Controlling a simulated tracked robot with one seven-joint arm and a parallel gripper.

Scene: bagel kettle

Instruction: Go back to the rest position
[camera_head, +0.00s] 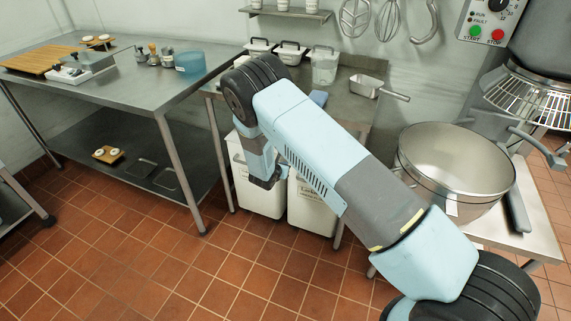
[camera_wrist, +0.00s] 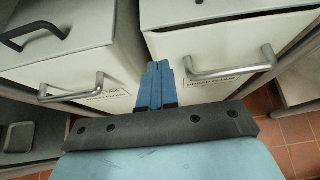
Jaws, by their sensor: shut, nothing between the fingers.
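My gripper (camera_wrist: 157,72) shows in the wrist view with its two blue fingers together and nothing between them. In the head view my arm reaches from the lower right toward the counter, and its end hangs down in front of the white bins (camera_head: 260,192). The fingertips are hard to make out there. In the wrist view the fingers lie before the gap between two white bins with metal handles (camera_wrist: 222,68). I cannot tell how far the fingers are from the bin fronts.
A steel table (camera_head: 130,82) with a wooden board (camera_head: 40,59) and a blue tub (camera_head: 189,62) stands at the left. A large mixing bowl (camera_head: 455,165) is at the right, under a mixer (camera_head: 540,40). The tiled floor (camera_head: 190,270) in front is clear.

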